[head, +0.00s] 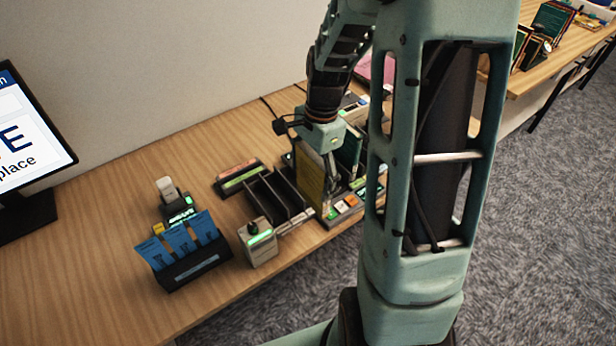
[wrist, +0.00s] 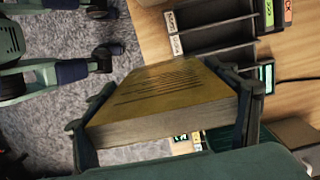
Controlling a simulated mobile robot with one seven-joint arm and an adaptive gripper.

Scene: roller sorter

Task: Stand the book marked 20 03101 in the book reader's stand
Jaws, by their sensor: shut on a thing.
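My gripper (head: 330,172) is shut on a yellow-covered book (head: 311,182). In the wrist view the book (wrist: 165,90) sits between both fingers, its pale page edges facing the camera and dark lines of print on its cover. I cannot read the number 20 03101 on it. In the head view the book is upright, just right of a dark slotted rack (head: 272,200) and close above a grey device (head: 345,208) with orange, white and green buttons. I cannot tell whether the book touches the device, or which part is the reader's stand; my arm hides much there.
A dark green book (head: 350,150) stands right of the held book. A small grey box with a green display (head: 258,242) stands in front of the rack. A holder with blue cards (head: 190,255) and a monitor (head: 35,140) are to the left. The front-left table is clear.

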